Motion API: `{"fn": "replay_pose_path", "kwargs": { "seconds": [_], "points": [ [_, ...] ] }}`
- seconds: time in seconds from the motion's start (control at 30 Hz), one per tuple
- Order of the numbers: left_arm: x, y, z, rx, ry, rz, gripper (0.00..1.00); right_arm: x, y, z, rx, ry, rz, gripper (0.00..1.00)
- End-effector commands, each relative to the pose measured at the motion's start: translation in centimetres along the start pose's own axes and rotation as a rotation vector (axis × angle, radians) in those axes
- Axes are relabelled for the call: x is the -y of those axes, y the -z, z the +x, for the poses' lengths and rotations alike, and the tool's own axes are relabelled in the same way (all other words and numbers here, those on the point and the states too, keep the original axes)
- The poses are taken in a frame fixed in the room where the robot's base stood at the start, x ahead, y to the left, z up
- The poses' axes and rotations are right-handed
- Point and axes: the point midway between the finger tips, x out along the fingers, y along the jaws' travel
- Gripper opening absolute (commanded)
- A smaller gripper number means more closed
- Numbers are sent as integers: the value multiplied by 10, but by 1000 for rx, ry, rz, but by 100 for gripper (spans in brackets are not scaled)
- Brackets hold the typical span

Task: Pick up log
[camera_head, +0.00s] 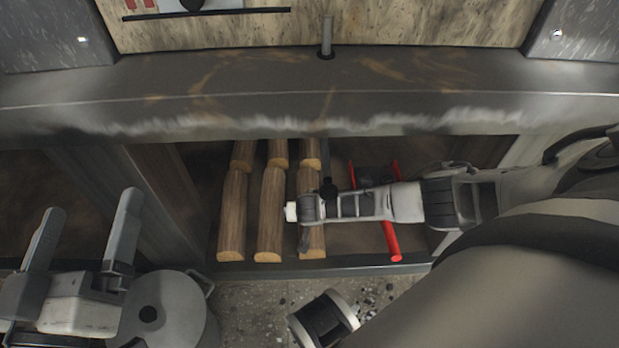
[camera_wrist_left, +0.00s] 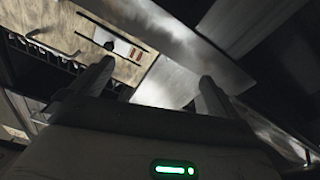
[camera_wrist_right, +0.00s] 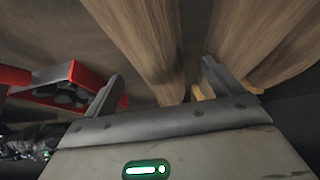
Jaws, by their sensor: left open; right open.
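Several split brown logs lie in rows on a low shelf under the counter. The rightmost front log (camera_head: 316,235) is partly hidden by my right gripper and arm. Beside it are the middle front log (camera_head: 269,215) and the left front log (camera_head: 232,215). My right gripper (camera_wrist_right: 160,85) is open, its fingers on either side of a log (camera_wrist_right: 145,35) that runs away from it in the right wrist view; whether they touch it I cannot tell. My left gripper (camera_head: 94,204) is open and empty, left of the shelf, and also shows in the left wrist view (camera_wrist_left: 156,72).
A red-framed object (camera_head: 391,240) stands on the shelf right of the logs, close to my right gripper; it also shows in the right wrist view (camera_wrist_right: 73,72). A dark counter edge (camera_head: 300,95) overhangs the shelf. A wooden divider (camera_head: 165,195) closes the left side.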

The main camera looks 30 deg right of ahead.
Motion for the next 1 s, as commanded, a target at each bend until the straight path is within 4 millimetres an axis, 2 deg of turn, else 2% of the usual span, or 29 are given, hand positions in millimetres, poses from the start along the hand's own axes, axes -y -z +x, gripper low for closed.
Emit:
{"fn": "replay_pose_path", "kwargs": {
  "seconds": [0.17, 0.3, 0.5, 0.63, 0.87, 0.97, 1.0],
  "points": [
    [0, 12, 4, -84, -24, 92, 100, 0, 2, 12, -2, 1, 0, 91],
    [-5, 35, 8, -250, -76, 266, 100, -1, 6, 30, -3, 0, -1, 91],
    [-23, 65, 2, -468, -151, 486, 100, -1, 8, 50, -1, 1, 0, 91],
    [-30, 74, -1, -532, -174, 546, 100, -2, 9, 53, 0, 1, 0, 91],
    [-32, 76, -1, -540, -177, 554, 100, -1, 10, 52, 1, 1, 0, 91],
    [-32, 76, -1, -539, -176, 554, 100, -1, 10, 52, 1, 1, 0, 66],
    [-32, 76, -1, -539, -176, 553, 100, -1, 10, 52, 1, 1, 0, 55]
  ]
}}
